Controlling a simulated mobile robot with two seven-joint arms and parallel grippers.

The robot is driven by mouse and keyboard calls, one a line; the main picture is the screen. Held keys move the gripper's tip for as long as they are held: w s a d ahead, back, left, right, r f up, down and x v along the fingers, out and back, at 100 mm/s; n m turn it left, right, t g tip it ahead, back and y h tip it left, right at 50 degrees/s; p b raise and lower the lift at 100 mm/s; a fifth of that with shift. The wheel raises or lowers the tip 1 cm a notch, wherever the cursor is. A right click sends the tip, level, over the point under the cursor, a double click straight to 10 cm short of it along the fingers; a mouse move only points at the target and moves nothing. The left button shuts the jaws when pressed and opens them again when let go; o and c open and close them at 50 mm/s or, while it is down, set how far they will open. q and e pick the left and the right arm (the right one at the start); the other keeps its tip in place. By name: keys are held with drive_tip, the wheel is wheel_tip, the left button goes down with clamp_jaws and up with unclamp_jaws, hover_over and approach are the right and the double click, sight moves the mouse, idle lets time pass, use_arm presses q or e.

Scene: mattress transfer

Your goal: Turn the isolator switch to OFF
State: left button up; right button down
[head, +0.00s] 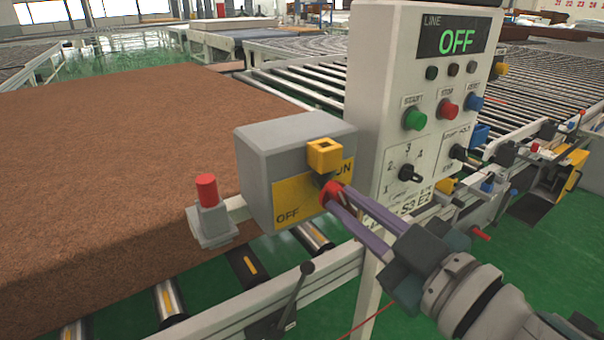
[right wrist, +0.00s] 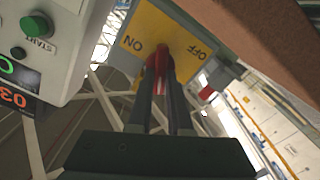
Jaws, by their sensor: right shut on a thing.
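The isolator switch is a grey box (head: 290,150) with a yellow plate (head: 290,205) marked OFF at lower left and ON at upper right. Its red handle (head: 331,192) stands out from the plate; fingers cover part of it, so I cannot tell its exact angle. A yellow block (head: 324,155) sits at the plate's top. My right gripper (head: 342,203) is shut on the red handle. In the right wrist view, the red handle (right wrist: 158,58) is between the two fingers, with ON to its left and OFF to its right. My left gripper is out of view.
A control panel (head: 385,120) with buttons and a lit LINE OFF display stands right behind the box. A red-topped post (head: 207,192) is on its left. A large brown mattress (head: 130,160) lies on the conveyor. A black lever (head: 295,290) rises from the front rail.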

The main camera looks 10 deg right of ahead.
drive_tip(key=n+b, duration=0.1)
drive_tip(key=n, duration=0.3)
drive_tip(key=n+b, duration=0.1)
drive_tip(key=n, duration=0.3)
drive_tip(key=n+b, duration=0.1)
drive_tip(key=n, duration=0.3)
drive_tip(key=shift+s+a+f, duration=0.1)
drive_tip(key=shift+a+f, duration=0.05)
drive_tip(key=shift+f, duration=0.15)
drive_tip(key=shift+n, duration=0.3)
drive_tip(key=c, duration=0.8)
unclamp_jaws()
drive_tip(key=shift+c, duration=0.2)
drive_tip(key=b+v, duration=0.2)
drive_tip(key=v, duration=0.8)
